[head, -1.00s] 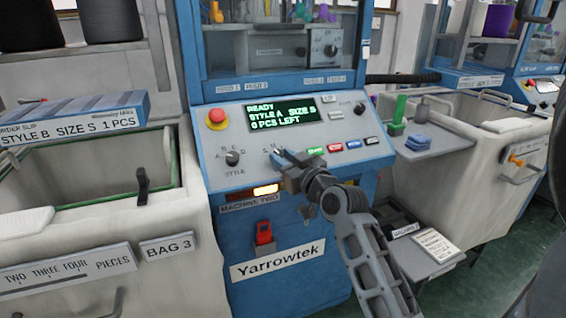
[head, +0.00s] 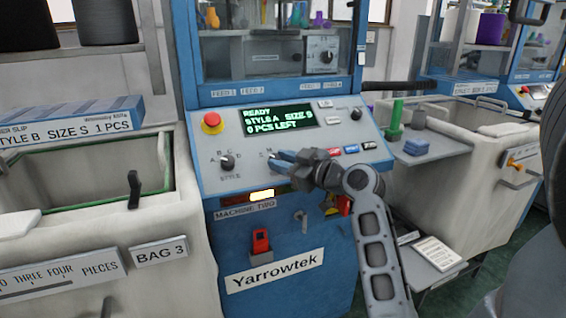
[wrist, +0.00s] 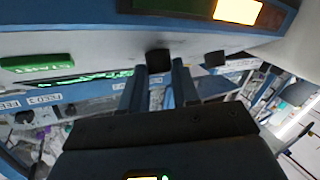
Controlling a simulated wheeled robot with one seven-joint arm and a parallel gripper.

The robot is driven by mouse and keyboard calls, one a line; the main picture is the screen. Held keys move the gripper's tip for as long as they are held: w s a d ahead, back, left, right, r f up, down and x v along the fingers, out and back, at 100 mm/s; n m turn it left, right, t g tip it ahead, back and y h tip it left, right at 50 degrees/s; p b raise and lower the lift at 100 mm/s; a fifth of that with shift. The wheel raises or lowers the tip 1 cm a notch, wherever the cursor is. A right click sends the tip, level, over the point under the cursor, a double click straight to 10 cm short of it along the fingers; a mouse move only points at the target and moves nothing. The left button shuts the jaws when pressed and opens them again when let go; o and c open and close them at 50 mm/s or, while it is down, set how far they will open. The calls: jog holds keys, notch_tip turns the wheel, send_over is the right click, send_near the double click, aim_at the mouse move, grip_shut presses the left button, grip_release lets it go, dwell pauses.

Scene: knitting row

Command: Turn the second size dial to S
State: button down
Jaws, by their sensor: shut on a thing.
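The machine two panel (head: 345,155) is blue and white. Its display (head: 278,117) reads READY, STYLE A, 0 PCS LEFT; the size letter is blurred but looks like S. The style dial (head: 227,162) is at left, and in the wrist view it is the dark knob at right (wrist: 214,58). My gripper (head: 277,158) is at the size dial, right of the style dial, and hides it in the head view. In the wrist view my blue fingers (wrist: 158,73) are shut on the dark size dial (wrist: 158,57). The dial's pointer is hidden; an M mark shows beside the fingers.
A red emergency button (head: 212,122) is at the panel's upper left. Bag 3's bin (head: 100,215) stands left; another bin (head: 480,150) stands right.

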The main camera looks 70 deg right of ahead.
jog(key=c, duration=0.8)
grip_release()
jog(key=shift+c, duration=0.2)
jog(key=v, duration=0.7)
jog(key=shift+s+a+b, duration=0.15)
jog(key=shift+s+b, duration=0.25)
